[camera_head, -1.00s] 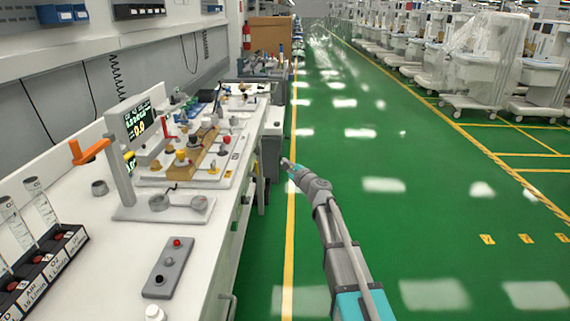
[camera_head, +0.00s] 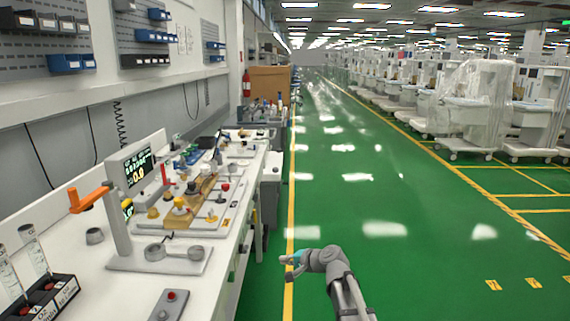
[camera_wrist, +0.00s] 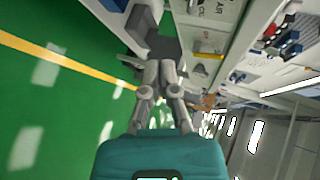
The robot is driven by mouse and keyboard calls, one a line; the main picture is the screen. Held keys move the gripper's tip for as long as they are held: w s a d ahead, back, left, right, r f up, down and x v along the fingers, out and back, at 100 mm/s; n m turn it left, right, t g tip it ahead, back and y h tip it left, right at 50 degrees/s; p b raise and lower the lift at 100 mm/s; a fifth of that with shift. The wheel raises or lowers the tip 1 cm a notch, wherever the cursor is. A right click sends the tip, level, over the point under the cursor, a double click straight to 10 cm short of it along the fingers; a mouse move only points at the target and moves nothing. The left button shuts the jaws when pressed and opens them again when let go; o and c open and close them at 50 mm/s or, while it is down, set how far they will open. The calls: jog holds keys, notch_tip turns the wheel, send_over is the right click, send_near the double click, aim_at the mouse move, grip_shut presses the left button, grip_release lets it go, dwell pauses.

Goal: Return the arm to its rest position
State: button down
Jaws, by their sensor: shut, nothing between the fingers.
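My arm reaches up from the bottom of the head view, over the green floor just right of the workbench. Its end, with my gripper (camera_head: 290,262), is folded toward the left and points at the bench side. In the wrist view my gripper (camera_wrist: 158,68) shows its grey fingers closed together beyond the teal wrist body, with nothing held. The gripper is apart from the bench and touches nothing that I can see.
A white workbench (camera_head: 100,300) runs along the left, with a display stand (camera_head: 128,185), a fixture board and a grey button box (camera_head: 168,305). The green floor to the right is open. Several carts (camera_head: 470,110) stand at the far right, one wrapped in plastic.

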jog(key=s+d+f+n+g+h, duration=0.45)
jog(key=s+d, duration=0.45)
jog(key=s, duration=0.3)
jog(key=s+d+f+n+g+h, duration=0.3)
jog(key=s+d+f+h, duration=0.4)
jog(key=s, duration=0.4)
notch_tip(320, 180, up, 28)
jog(key=y+p, duration=0.1)
jog(key=p, duration=2.5)
jog(key=shift+d+f+p, duration=0.2)
jog(key=shift+d+p, duration=0.15)
jog(key=shift+d, duration=0.05)
jog(key=c, duration=1.3)
grip_release()
jog(key=shift+m, duration=0.25)
jog(key=shift+c, duration=0.2)
